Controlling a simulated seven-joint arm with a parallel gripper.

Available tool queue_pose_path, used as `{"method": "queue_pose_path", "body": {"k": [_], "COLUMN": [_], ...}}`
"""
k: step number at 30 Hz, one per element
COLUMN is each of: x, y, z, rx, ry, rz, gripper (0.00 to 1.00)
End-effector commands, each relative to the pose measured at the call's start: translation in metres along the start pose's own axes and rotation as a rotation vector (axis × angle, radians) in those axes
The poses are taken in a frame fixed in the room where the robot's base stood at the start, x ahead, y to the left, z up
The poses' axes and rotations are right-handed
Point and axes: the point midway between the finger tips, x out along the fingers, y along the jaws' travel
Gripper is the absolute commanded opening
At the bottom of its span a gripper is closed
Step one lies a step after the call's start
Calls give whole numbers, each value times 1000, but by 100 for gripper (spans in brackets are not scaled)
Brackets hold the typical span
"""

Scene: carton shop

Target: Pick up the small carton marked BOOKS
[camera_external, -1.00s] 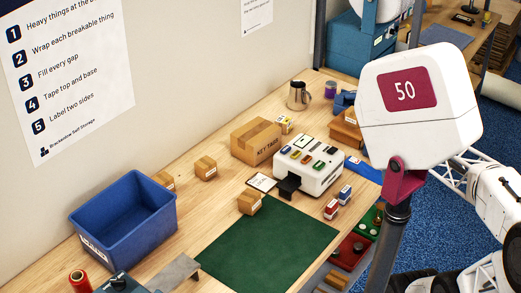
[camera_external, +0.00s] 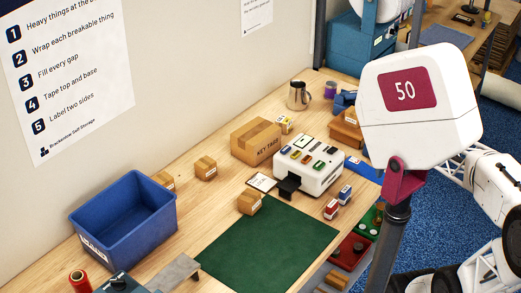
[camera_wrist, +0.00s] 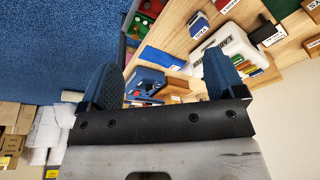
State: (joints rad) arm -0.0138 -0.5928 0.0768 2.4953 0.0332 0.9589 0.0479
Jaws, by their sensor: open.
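Several small brown cartons with white labels are on the bench in the external view. One small carton (camera_external: 249,202) stands at the far left corner of the green mat, another small carton (camera_external: 205,168) stands near the wall, and a third small carton (camera_external: 163,179) is partly hidden behind the blue bin. Their labels are too small to read, so I cannot tell which is marked BOOKS. My gripper (camera_wrist: 160,64) shows in the wrist view, open and empty, its fingers wide apart. It is away from these cartons; its fingers are not visible in the external view.
A blue bin (camera_external: 125,246) stands at left on the bench. A larger KEY TAGS carton (camera_external: 253,143) and a white machine (camera_external: 312,173) stand behind the green mat (camera_external: 265,250).

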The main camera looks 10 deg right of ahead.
Motion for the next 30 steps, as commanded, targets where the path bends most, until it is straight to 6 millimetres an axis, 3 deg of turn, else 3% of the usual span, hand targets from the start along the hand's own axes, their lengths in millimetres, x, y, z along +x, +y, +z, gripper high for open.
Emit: {"method": "queue_pose_path", "body": {"k": [14,30], "x": [3,28], "y": [-75,-188], "z": [-86,-178], "rx": [149,327], "ry": [-157,-386], "rz": [-155,-299], "gripper": [88,88]}}
